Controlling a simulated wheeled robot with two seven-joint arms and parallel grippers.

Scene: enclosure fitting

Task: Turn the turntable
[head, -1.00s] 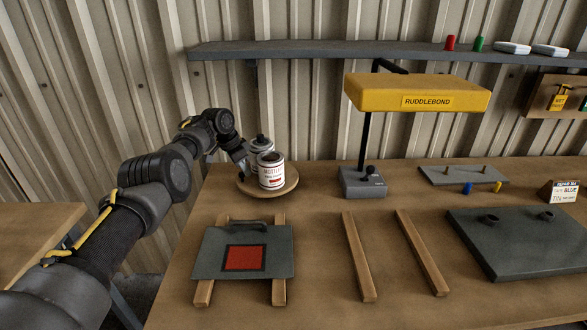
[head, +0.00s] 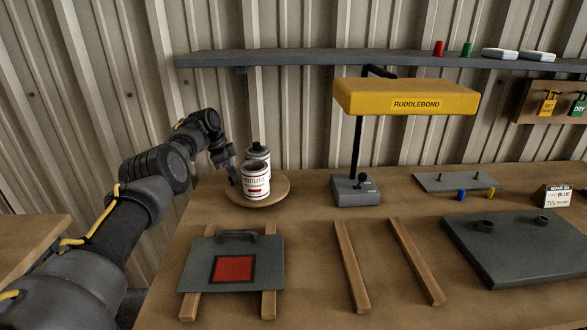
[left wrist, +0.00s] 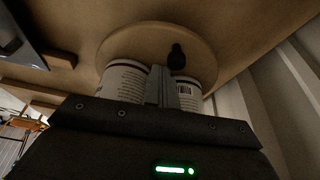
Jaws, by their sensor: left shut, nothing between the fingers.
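The turntable (head: 280,196) is a round wooden disc at the back left of the bench. Two labelled white cans stand on it: a front can (head: 256,184) and a back can (head: 259,155), which is partly hidden behind it. My left gripper (head: 235,180) is shut and empty at the turntable's left rim, beside the cans. In the left wrist view, the shut fingers (left wrist: 165,90) show between the two cans, over the disc (left wrist: 204,55). A small dark peg (left wrist: 177,56) shows on the disc just past the fingertips. Contact cannot be told. My right gripper is out of view.
A yellow lamp hood (head: 405,97) stands on a grey base (head: 356,190) right of the turntable. In front lie a grey panel with a red square (head: 233,268) on wooden rails, and two bare rails (head: 350,265). A grey plate (head: 520,245) is at right.

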